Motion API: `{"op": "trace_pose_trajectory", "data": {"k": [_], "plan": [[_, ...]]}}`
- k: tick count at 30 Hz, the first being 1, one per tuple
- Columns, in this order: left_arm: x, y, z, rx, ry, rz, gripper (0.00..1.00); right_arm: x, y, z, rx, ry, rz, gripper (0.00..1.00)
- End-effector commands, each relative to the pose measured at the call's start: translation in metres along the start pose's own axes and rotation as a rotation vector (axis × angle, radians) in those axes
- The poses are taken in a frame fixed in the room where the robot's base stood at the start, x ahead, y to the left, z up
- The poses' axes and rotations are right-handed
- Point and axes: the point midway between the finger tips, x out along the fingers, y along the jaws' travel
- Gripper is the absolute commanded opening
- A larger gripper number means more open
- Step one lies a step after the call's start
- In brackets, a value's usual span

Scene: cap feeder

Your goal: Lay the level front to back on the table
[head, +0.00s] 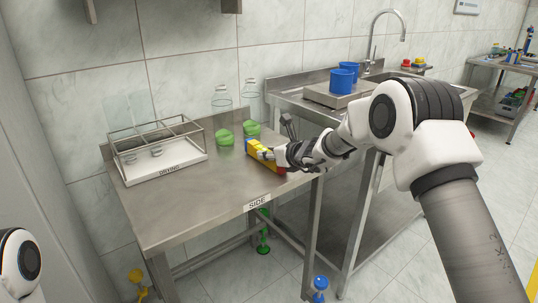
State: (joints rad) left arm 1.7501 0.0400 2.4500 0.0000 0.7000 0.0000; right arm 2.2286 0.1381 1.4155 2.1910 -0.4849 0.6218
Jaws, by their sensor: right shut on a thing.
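The level (262,157) is a yellow bar lying along the right part of the steel table (190,208), with a blue end at the back and a red end near the front. My right gripper (270,155) reaches in from the right and is shut on the level at the table's surface. The fingers hide part of the bar, and I cannot tell whether it touches the table along its whole length. My left gripper is not in view; only a piece of my left arm shows at the lower left edge.
A white drying tray (170,170) with a wire rack stands at the table's left. Green caps (225,137) and clear bottles (221,100) stand behind the level. A sink bench (300,90) with blue cups (342,79) adjoins at the right. The table's front middle is clear.

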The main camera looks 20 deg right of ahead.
Motion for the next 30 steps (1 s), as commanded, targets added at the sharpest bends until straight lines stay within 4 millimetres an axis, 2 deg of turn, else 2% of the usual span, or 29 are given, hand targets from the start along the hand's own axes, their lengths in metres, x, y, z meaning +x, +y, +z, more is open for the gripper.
{"op": "trace_pose_trajectory", "data": {"k": [9, 10, 12, 23, 26, 30], "plan": [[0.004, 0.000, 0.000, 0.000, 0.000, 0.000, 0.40, 0.001, 0.000, -0.002, 0.000, 0.000, 0.000, 0.00], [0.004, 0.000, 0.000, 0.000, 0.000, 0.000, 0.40, 0.001, 0.000, -0.002, 0.000, 0.000, 0.000, 0.38], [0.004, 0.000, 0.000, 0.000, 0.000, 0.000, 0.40, 0.001, 0.000, -0.002, 0.000, 0.000, 0.000, 0.60], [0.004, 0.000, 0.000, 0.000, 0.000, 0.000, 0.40, -0.003, 0.000, -0.002, 0.000, 0.001, 0.000, 0.60], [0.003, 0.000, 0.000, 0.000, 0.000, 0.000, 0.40, -0.017, -0.001, -0.002, 0.002, 0.001, -0.001, 0.60], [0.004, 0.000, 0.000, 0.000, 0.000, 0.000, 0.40, -0.050, -0.001, -0.001, 0.005, -0.001, -0.001, 0.60]]}}
